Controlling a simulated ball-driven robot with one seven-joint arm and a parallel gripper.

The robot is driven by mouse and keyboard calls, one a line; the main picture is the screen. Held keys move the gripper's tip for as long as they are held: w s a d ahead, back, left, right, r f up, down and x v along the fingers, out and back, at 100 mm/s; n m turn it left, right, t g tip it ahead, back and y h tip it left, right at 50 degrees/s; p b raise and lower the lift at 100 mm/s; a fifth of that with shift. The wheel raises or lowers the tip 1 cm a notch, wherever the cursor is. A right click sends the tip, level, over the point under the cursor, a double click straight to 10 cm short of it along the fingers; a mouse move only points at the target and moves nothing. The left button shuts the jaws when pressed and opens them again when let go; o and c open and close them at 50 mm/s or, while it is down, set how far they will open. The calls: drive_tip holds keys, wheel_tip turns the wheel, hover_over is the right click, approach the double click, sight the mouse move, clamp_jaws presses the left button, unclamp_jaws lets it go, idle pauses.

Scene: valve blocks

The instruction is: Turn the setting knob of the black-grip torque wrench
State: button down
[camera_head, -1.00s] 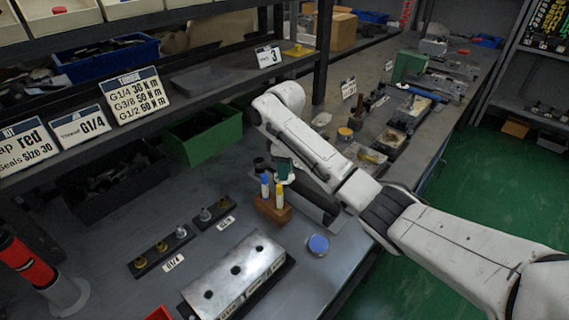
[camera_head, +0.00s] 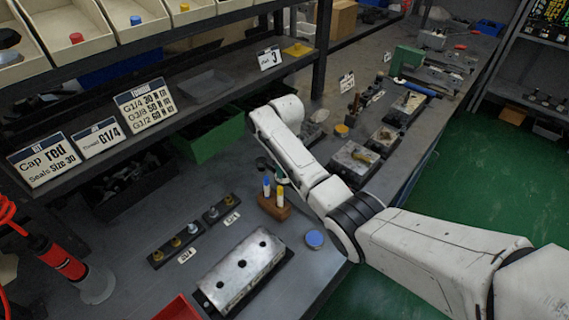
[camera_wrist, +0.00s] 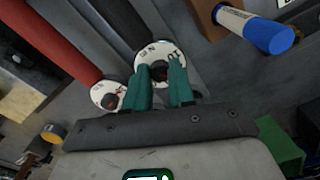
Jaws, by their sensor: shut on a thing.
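In the wrist view, the black grip (camera_wrist: 122,22) of a torque wrench runs down to a white lettered dial (camera_wrist: 147,52). A small dark knob (camera_wrist: 158,70) sits at the dial's middle. My gripper (camera_wrist: 161,69) has its two green fingers on either side of this knob and is shut on it. A red grip (camera_wrist: 48,42) lies to the left, with its own white dial (camera_wrist: 101,94) and knob beside my left finger. In the head view my gripper (camera_head: 281,174) is small and partly hidden by my arm, which covers the wrenches.
A wooden block (camera_head: 274,207) holding blue and yellow markers stands close to my gripper. A metal block with holes (camera_head: 240,272), a blue-topped round tin (camera_head: 315,239) and a green bin (camera_head: 204,147) are nearby. Shelf signs (camera_head: 146,107) hang above the bench.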

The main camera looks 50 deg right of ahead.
drive_tip(key=m+p, duration=0.1)
drive_tip(key=m, duration=0.2)
drive_tip(key=shift+r+m, duration=0.1)
drive_tip(key=shift+m, duration=0.2)
drive_tip(key=shift+m+p, duration=0.65)
drive_tip(key=shift+m, duration=1.15)
drive_tip(key=c, duration=0.9)
unclamp_jaws()
drive_tip(key=shift+c, duration=0.2)
